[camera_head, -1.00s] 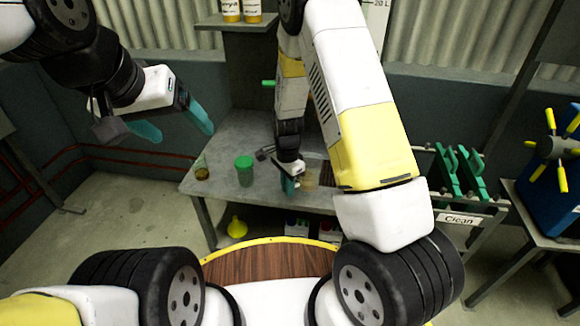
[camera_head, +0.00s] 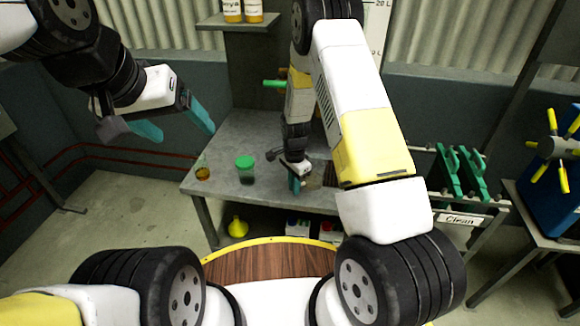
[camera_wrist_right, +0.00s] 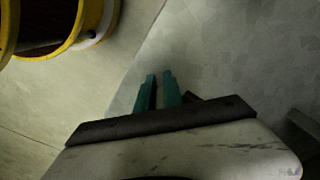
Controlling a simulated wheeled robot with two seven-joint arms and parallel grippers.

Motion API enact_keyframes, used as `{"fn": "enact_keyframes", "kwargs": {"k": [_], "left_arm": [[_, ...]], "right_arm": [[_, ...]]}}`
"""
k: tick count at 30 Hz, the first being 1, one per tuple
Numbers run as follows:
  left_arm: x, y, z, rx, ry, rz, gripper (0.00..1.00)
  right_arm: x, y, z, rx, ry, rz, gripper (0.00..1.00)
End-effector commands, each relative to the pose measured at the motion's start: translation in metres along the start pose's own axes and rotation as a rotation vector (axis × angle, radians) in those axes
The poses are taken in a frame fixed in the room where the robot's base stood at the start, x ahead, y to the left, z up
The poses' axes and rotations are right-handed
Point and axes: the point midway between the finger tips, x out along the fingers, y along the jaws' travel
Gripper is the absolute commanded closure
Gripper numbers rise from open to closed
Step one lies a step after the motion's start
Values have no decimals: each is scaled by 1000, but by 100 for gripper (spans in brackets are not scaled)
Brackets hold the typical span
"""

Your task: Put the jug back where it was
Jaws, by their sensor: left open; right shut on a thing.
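My right gripper (camera_head: 297,184) is low over the grey bench, near its front edge. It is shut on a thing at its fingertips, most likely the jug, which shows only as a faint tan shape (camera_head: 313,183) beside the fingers. My left gripper (camera_head: 176,124) is open and empty, high at the left, away from the bench.
On the grey bench (camera_head: 228,140) stand a green-lidded jar (camera_head: 245,170) and a small amber vessel (camera_head: 203,171), left of my right gripper. A yellow funnel (camera_head: 238,227) is below. Green handled pieces (camera_head: 460,175) are at right above a "Clean" sign (camera_head: 457,219).

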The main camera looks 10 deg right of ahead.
Motion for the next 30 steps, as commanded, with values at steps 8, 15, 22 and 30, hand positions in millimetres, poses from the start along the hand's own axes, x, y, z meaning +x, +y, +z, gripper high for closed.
{"fn": "enact_keyframes", "kwargs": {"k": [8,15,22,30], "left_arm": [[0,0,0,0,0,0,21],[0,0,0,0,0,0,21],[0,0,0,0,0,0,21],[0,0,0,0,0,0,21]], "right_arm": [[1,0,0,0,0,0,67],[-2,0,0,0,0,-1,67],[-36,-1,0,-1,2,-4,67],[-93,-1,0,-1,2,-3,67]]}}
